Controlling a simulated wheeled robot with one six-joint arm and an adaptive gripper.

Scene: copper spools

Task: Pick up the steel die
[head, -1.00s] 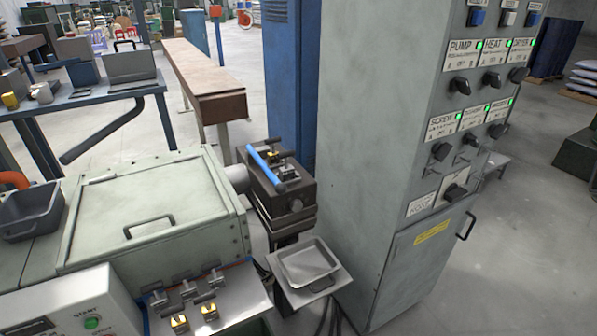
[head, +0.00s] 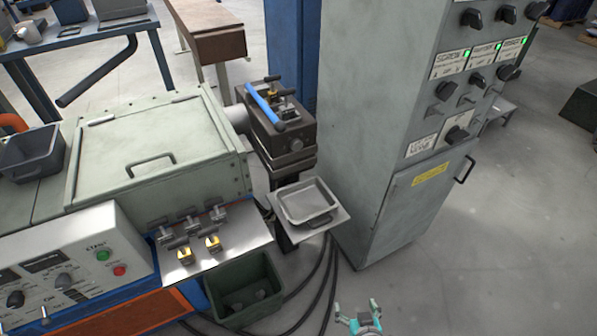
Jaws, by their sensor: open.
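On the bright metal shelf (head: 238,248) at the machine's front, several small grey steel pieces stand in a row along the back; one is the steel piece in the middle (head: 192,225). Two small yellow-and-dark blocks, a left one (head: 185,257) and a right one (head: 213,244), stand in front of them. I cannot tell which piece is the steel die. My gripper (head: 358,309), with teal fingertips, shows at the bottom edge. It is open and empty, over the floor, right of the shelf and apart from it.
A dark green bin (head: 243,287) stands below the shelf. A grey tray (head: 308,203) sits on a plate beside the dark machine head with a blue bar (head: 266,104). A tall grey cabinet (head: 365,130) stands at right. Black cables cross the floor.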

